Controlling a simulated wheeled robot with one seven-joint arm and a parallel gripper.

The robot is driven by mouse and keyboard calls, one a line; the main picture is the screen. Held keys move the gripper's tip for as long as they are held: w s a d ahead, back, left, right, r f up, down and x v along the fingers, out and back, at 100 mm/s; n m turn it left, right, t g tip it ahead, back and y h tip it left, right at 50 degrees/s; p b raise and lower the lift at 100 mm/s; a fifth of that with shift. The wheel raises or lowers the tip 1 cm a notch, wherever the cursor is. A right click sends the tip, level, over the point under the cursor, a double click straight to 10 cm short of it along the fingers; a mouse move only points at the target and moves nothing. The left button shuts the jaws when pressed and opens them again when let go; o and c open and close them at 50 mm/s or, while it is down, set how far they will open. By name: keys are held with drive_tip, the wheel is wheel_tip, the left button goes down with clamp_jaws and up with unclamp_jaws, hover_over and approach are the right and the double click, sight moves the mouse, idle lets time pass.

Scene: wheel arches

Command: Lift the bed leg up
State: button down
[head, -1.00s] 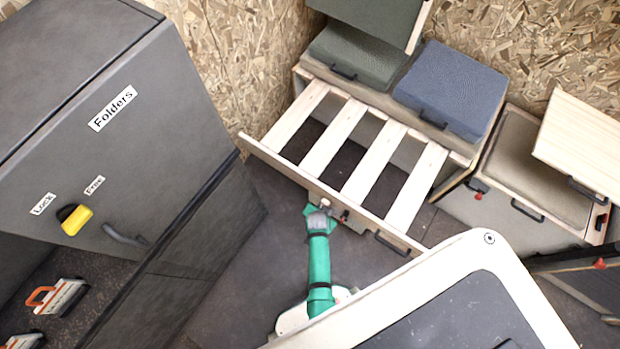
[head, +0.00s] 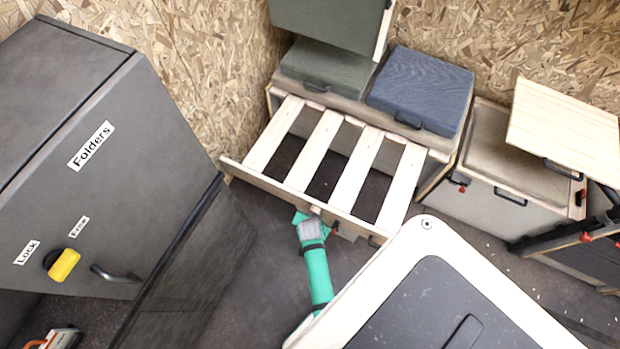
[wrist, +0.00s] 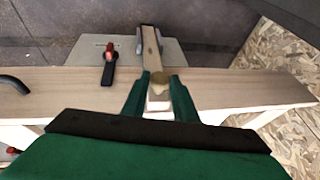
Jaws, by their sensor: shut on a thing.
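The pull-out slatted bed frame (head: 345,180) extends from the bench at the back, with a wooden front board (head: 262,184). In the wrist view, the bed leg (wrist: 151,42) is a narrow wooden bar with a grey edge, reaching past the board (wrist: 235,88) over a grey plate. My gripper (wrist: 158,84) has a green finger on each side of the leg's near end and is shut on it. In the head view, my gripper (head: 312,222) is at the front board; the leg is mostly hidden there.
A red-and-black latch (wrist: 108,62) sits left of the leg. A black handle (wrist: 14,84) is farther left. A dark cabinet (head: 150,150) stands left of my arm. Green and blue cushions (head: 420,88) lie on the bench behind. A lidded box (head: 510,165) stands right.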

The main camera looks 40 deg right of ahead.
drive_tip(key=c, duration=1.5)
unclamp_jaws()
drive_tip(key=shift+d+r, duration=0.25)
drive_tip(key=shift+o, duration=0.5)
drive_tip(key=shift+f, duration=0.1)
drive_tip(key=shift+a, duration=0.1)
drive_tip(key=v, duration=1)
drive_tip(key=shift+r, duration=0.4)
drive_tip(key=shift+s+a, duration=0.15)
drive_tip(key=shift+a, duration=0.05)
